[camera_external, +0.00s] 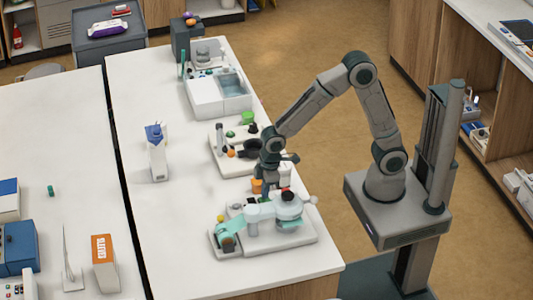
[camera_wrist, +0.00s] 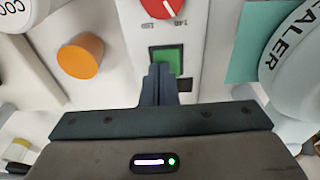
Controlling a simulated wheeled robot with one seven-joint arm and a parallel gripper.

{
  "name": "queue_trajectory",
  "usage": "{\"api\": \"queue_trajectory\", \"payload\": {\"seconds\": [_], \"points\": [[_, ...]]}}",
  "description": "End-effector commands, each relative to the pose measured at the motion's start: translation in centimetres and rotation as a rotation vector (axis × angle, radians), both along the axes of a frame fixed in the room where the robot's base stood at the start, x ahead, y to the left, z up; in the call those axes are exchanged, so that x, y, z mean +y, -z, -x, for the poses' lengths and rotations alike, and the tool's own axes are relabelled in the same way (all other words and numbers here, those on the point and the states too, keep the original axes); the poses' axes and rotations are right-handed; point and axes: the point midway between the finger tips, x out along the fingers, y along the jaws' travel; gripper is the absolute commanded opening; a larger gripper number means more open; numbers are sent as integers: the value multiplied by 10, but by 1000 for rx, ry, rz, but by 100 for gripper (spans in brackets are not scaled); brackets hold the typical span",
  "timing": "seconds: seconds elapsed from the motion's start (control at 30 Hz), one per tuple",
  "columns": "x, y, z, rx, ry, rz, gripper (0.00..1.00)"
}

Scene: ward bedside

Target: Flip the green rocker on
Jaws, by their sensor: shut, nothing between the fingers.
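The green rocker (camera_wrist: 166,60) sits in a dark square frame on a white panel in the wrist view. My gripper (camera_wrist: 159,70) is shut and empty. Its fingertips lie just at the near edge of the rocker and hide part of it; whether they touch it I cannot tell. In the external view my gripper (camera_external: 268,187) points down over the devices near the table's right edge. The rocker is too small or hidden to make out there.
A red dial (camera_wrist: 162,5) is just beyond the rocker. An orange knob (camera_wrist: 80,55) is left of it, and a white rounded body with lettering (camera_wrist: 296,50) is close on the right. A carton (camera_external: 157,155) stands on the white table (camera_external: 180,230).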

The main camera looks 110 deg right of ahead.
Motion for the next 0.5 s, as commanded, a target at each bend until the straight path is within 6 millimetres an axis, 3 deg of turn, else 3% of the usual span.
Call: {"api": "queue_trajectory", "payload": {"seconds": [0.33,0.5], "points": [[0,-57,10,-6,0,1,0],[0,-94,18,-6,0,1,0]]}}
